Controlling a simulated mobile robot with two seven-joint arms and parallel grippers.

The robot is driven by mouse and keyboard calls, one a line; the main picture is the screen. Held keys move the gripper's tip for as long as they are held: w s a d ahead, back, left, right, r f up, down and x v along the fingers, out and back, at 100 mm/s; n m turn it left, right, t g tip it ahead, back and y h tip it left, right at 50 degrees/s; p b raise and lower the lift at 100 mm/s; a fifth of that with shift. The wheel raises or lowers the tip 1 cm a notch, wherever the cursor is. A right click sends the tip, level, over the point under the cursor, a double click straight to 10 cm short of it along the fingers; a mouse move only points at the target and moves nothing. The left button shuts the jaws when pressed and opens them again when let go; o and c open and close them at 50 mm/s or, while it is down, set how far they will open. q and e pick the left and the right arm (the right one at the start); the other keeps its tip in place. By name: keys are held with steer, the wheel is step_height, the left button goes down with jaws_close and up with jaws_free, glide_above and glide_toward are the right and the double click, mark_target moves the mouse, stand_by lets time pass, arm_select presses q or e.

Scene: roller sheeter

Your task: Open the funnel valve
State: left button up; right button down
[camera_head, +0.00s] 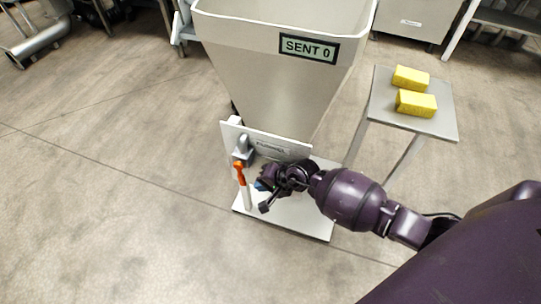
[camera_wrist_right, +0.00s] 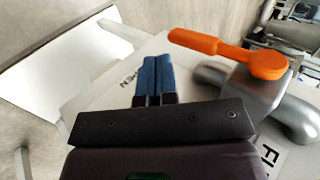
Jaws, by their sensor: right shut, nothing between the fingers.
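The funnel (camera_head: 270,75) is a large pale hopper with a "SENT 0" label, standing on a white base plate. The orange valve handle (camera_head: 239,173) is at the lower left of the funnel, beside a grey metal valve body (camera_head: 243,150). In the right wrist view the orange handle (camera_wrist_right: 215,45) lies across the upper right, pivoting on the metal pipe (camera_wrist_right: 262,92). My right gripper (camera_head: 264,190) is just right of the handle. Its blue fingers (camera_wrist_right: 154,78) are shut, empty and apart from the handle. My left gripper is not in view.
A small metal table (camera_head: 440,125) with two yellow blocks (camera_head: 416,103) stands right of the funnel. A panel with partly hidden lettering, "PEN" visible, sits behind my fingers in the wrist view. The floor (camera_head: 100,190) on the left is clear.

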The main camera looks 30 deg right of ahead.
mark_target(245, 181)
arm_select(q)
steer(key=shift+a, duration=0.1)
arm_select(e)
steer(key=shift+w+a+r, duration=0.1)
steer(key=shift+w+a, duration=0.75)
steer(key=shift+w, duration=0.25)
steer(key=shift+w, duration=0.1)
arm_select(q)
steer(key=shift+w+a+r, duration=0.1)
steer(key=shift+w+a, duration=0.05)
arm_select(e)
steer(key=shift+w+a, duration=0.35)
